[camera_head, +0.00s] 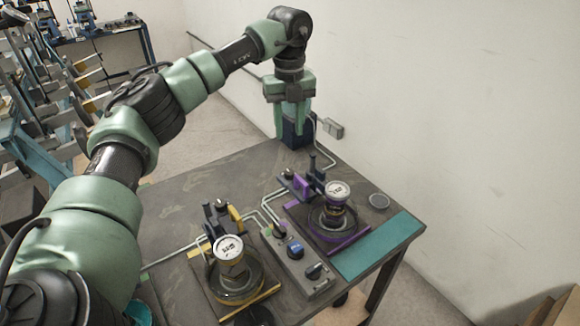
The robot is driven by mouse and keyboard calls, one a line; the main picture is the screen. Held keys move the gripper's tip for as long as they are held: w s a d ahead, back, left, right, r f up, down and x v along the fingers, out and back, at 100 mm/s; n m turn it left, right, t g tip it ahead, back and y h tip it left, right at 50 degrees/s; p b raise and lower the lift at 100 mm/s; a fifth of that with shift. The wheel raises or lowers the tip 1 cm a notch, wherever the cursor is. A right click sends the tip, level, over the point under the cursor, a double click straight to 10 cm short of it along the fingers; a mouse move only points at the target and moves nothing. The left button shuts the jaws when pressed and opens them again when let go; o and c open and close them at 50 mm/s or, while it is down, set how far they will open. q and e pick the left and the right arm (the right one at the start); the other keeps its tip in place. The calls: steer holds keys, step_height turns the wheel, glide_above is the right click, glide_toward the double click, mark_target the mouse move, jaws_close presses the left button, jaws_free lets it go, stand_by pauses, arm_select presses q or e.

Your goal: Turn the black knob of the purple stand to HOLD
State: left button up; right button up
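The purple stand (346,243) is a dark plate with purple edges on the table, carrying a round white gauge (338,190) on a dark body. A small dark fitting (287,175) with a purple part beside it is at the stand's back left corner. I cannot tell whether this is the black knob, and no HOLD mark is readable. My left gripper (292,122) points down above the table's back edge, beyond the stand. Its fingers are apart with nothing seen between them; a dark blue box shows behind. My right gripper is not in view.
A yellow-edged stand (275,289) with a similar gauge is at the front left. A grey control box (290,268) with several knobs lies between the stands. Pipes run across the table. A teal mat (375,246) and a small grey disc (379,201) are at the right; a wall is behind.

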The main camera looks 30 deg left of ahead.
mark_target(289, 172)
arm_select(q)
step_height(289, 172, down, 6)
steer(key=b, duration=0.5)
steer(key=shift+w+r, duration=0.1)
steer(key=shift+r, duration=0.1)
steer(key=shift+f, duration=0.6)
step_height(289, 172, down, 5)
steer(key=shift+f+p, duration=0.15)
steer(key=shift+p, duration=0.65)
steer(key=shift+f, duration=0.65)
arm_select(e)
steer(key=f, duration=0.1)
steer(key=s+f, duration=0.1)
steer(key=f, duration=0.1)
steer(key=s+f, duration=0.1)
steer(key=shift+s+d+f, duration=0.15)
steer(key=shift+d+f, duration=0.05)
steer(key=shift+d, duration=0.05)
